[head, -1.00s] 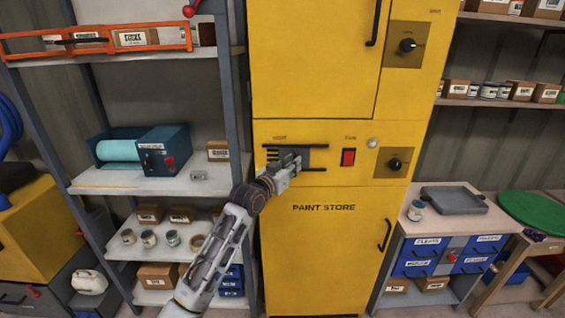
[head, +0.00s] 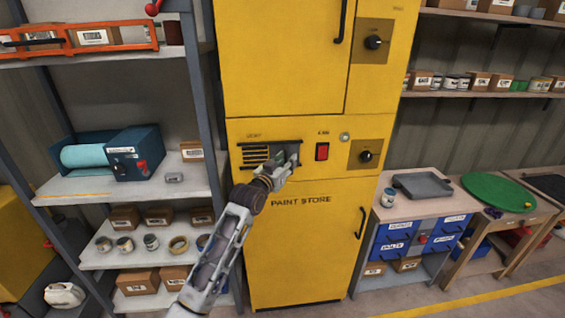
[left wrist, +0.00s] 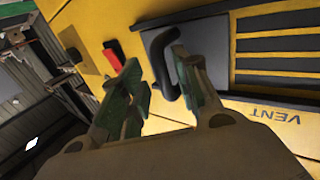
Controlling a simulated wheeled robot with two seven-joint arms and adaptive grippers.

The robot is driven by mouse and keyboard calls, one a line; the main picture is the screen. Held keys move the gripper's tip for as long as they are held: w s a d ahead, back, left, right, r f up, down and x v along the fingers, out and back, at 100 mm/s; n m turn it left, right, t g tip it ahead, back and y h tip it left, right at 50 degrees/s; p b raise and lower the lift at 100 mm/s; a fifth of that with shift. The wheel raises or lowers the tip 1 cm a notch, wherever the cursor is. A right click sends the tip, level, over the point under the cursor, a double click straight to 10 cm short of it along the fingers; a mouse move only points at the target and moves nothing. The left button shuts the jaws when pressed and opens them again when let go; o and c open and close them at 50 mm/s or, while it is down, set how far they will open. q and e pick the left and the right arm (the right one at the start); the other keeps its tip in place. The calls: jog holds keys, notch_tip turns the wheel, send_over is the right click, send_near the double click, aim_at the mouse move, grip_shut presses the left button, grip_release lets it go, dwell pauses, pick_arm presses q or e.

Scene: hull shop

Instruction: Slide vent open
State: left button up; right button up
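The yellow paint store cabinet bears a slotted vent (head: 255,154) on its middle panel. In the left wrist view the black slots (left wrist: 280,50) are uncovered beside the grey sliding plate (left wrist: 212,60). A black curved handle (left wrist: 156,62) stands on the plate. My left gripper (head: 290,156) is at the right end of the vent. Its green-padded fingers (left wrist: 157,70) are apart, one on each side of the handle, with a gap visible; firm contact cannot be made out. My right gripper is not in view.
A red switch (head: 322,151) and a black knob (head: 366,156) sit right of the vent. A shelf with a blue machine (head: 136,154) stands at left. A bench with a grey tray (head: 423,186) stands at right.

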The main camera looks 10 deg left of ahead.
pick_arm(q)
jog(key=shift+w+d+r, duration=0.1)
jog(key=shift+r, duration=0.55)
jog(key=shift+a+f, duration=0.1)
jog(key=shift+a, duration=0.1)
jog(key=shift+s, duration=0.25)
jog(key=v, duration=0.2)
jog(key=shift+s+a+f, duration=0.1)
jog(key=shift+s, duration=0.25)
jog(key=shift+s+a+f, duration=0.25)
jog(key=shift+s, duration=0.35)
send_near(286, 160)
jog(key=shift+v, duration=1.15)
